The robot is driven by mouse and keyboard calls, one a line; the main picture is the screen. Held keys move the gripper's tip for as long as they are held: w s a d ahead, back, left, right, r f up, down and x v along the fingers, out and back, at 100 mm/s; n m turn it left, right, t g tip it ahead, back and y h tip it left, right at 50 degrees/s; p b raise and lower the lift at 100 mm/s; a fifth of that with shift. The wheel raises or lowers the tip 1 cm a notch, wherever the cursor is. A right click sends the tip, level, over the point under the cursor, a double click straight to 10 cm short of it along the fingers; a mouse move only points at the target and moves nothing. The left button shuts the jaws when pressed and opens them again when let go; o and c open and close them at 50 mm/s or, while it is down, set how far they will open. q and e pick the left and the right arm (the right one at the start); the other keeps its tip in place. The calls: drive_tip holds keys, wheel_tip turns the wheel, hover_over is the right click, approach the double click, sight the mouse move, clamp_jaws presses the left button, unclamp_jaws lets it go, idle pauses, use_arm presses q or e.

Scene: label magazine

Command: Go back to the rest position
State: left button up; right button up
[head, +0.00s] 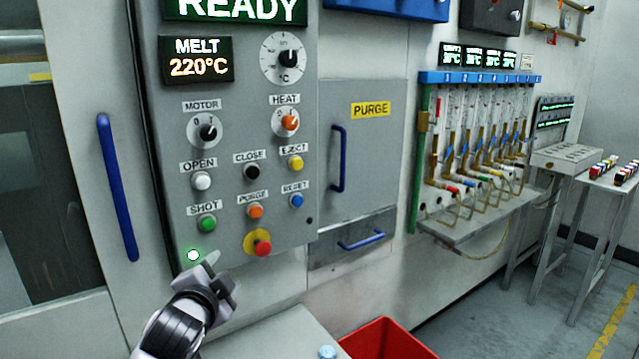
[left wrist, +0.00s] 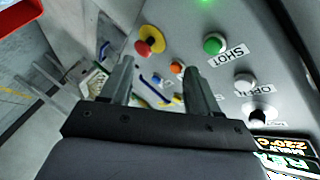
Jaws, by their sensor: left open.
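My left gripper (head: 222,272) is in front of the lower part of the grey control panel (head: 240,150), just below the green SHOT button (head: 207,223) and the red emergency knob on its yellow base (head: 260,245). In the left wrist view its two fingers (left wrist: 160,80) stand apart with nothing between them. The SHOT button (left wrist: 214,44) and the emergency knob (left wrist: 148,40) also show there, beyond the fingers. The panel display reads READY and the melt display (head: 197,60) reads 220°C. My right gripper is in neither view.
A red bin (head: 385,340) stands on the floor at the bottom. A PURGE door (head: 362,140) with a blue handle is right of the panel. Another blue handle (head: 118,188) is on the left. Hoses and a shelf (head: 485,215) line the wall at right, near a small table (head: 612,180).

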use_arm(q)
drive_tip(key=s+f+n+g+h, duration=0.1)
drive_tip(key=s+f+n, duration=0.1)
drive_tip(key=s+f, duration=0.55)
drive_tip(key=s+f+n+g+h, duration=0.15)
drive_tip(key=s+f, duration=0.35)
drive_tip(key=f, duration=0.6)
drive_tip(key=s+a+f+n+g, duration=0.1)
drive_tip(key=s+f+n, duration=0.2)
drive_tip(key=s, duration=0.6)
drive_tip(key=s+a+f+n+g, duration=0.1)
drive_tip(key=s+f+n, duration=0.2)
drive_tip(key=s+f, duration=0.4)
drive_tip(key=s, duration=0.3)
drive_tip(key=shift+f, duration=0.3)
